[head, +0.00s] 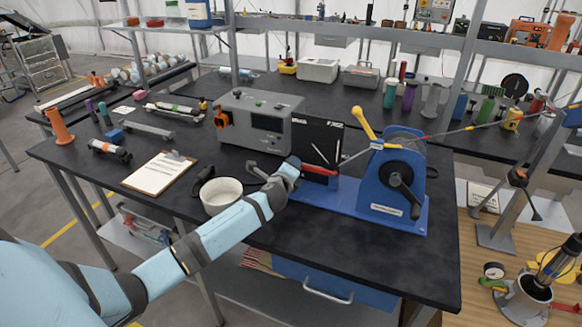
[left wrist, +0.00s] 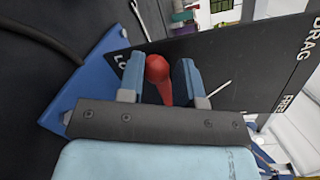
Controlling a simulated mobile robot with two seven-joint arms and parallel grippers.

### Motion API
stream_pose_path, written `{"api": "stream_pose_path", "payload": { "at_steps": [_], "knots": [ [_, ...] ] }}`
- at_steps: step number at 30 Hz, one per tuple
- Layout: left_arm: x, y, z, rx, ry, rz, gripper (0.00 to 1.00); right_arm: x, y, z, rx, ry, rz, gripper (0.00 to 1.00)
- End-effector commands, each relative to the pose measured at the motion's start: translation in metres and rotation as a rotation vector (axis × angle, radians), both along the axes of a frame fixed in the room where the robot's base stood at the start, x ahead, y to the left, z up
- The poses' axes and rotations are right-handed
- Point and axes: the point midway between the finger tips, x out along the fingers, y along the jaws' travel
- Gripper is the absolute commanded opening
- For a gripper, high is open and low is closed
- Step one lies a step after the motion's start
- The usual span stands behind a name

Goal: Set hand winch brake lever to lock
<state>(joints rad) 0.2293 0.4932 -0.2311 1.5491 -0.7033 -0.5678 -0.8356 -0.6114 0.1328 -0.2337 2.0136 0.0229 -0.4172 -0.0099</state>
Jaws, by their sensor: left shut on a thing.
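The hand winch (head: 395,180) is blue with a black crank and stands on a blue base plate on the dark bench. A black dial plate (head: 318,140) stands upright at its left end. The red brake lever (head: 320,171) lies low across this plate, close to horizontal. My left gripper (head: 297,166) is at the lever's left end. Letters "LO" show beside one finger, the rest hidden; "DRAG" and "FREE" are farther right. My right gripper is out of view.
A white bowl (head: 221,194) stands just left of my left forearm. A grey instrument box (head: 258,122) is behind the gripper. A clipboard (head: 160,171) lies at the left. A yellow-handled lever (head: 364,122) rises beside the winch drum. The bench front is clear.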

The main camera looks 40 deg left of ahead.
Motion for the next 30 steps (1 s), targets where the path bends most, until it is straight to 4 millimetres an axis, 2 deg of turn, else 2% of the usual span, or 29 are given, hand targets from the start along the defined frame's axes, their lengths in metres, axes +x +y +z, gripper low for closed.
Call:
{"api": "stream_pose_path", "payload": {
  "at_steps": [1, 7, 8, 10, 25, 30],
  "knots": [
    [-0.003, -0.003, -0.011, -0.003, 0.017, -0.003, 0.0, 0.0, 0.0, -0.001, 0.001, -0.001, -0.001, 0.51],
    [-0.003, -0.004, -0.013, -0.004, 0.019, -0.005, 0.0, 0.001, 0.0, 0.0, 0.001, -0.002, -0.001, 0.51],
    [-0.003, -0.004, -0.013, -0.004, 0.019, -0.005, 0.35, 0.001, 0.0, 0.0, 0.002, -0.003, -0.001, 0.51],
    [-0.003, -0.004, -0.013, -0.004, 0.018, -0.005, 0.51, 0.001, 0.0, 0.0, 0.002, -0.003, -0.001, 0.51],
    [-0.002, -0.003, -0.007, -0.002, 0.011, -0.004, 0.51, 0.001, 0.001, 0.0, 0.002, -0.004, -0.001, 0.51],
    [-0.016, -0.008, -0.006, -0.002, 0.01, -0.005, 0.51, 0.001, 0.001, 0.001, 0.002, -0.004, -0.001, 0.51]
  ]
}}
